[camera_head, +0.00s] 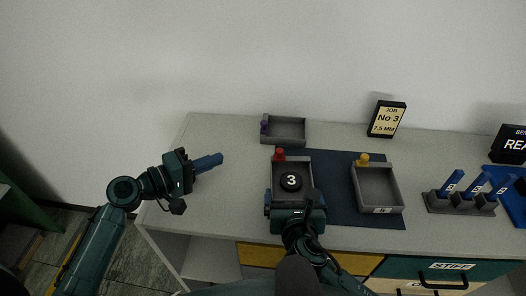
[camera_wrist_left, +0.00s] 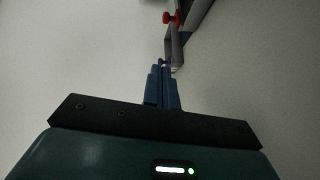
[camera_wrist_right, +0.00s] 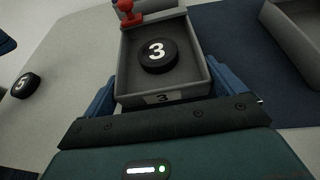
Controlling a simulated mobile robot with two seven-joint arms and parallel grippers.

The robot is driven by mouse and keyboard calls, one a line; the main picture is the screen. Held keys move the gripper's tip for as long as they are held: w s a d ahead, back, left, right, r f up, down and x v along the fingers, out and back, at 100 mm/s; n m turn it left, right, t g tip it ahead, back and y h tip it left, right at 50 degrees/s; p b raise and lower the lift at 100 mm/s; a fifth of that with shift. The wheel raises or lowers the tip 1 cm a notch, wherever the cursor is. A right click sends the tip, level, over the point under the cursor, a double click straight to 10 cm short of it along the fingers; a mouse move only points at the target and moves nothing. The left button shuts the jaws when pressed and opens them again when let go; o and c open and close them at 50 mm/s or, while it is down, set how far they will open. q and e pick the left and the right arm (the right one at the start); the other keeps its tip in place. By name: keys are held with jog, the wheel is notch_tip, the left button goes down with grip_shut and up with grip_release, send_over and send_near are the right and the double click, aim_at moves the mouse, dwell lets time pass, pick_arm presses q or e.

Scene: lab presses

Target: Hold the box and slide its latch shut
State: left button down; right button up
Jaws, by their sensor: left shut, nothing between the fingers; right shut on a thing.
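The grey box (camera_head: 307,168) with a red latch knob (camera_head: 279,155) at its far left corner stands on the dark blue mat. A black disc marked 3 (camera_head: 291,181) lies inside it. My right gripper (camera_head: 292,206) is shut on the near end of this box; in the right wrist view its blue fingers flank the box's sides, around the label 3 (camera_wrist_right: 163,98). My left gripper (camera_head: 217,160) is shut and empty, left of the box and apart from it. In the left wrist view the red knob (camera_wrist_left: 172,18) shows beyond its closed fingertips (camera_wrist_left: 165,66).
A grey box with a yellow knob (camera_head: 363,159) stands on the mat to the right. A tray with a purple knob (camera_head: 285,142) is at the back.

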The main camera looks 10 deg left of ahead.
aim_at(279, 154)
pick_arm(q)
jog(key=x, duration=0.9)
jog(key=shift+d, duration=0.15)
jog(key=d, duration=0.1)
jog(key=d+f, duration=0.1)
jog(key=d, duration=0.1)
jog(key=shift+w+d, duration=0.2)
jog(key=shift+d, duration=0.5)
jog(key=shift+w+d, duration=0.1)
jog(key=shift+d, duration=1.75)
pick_arm(e)
jog(key=shift+a, duration=0.1)
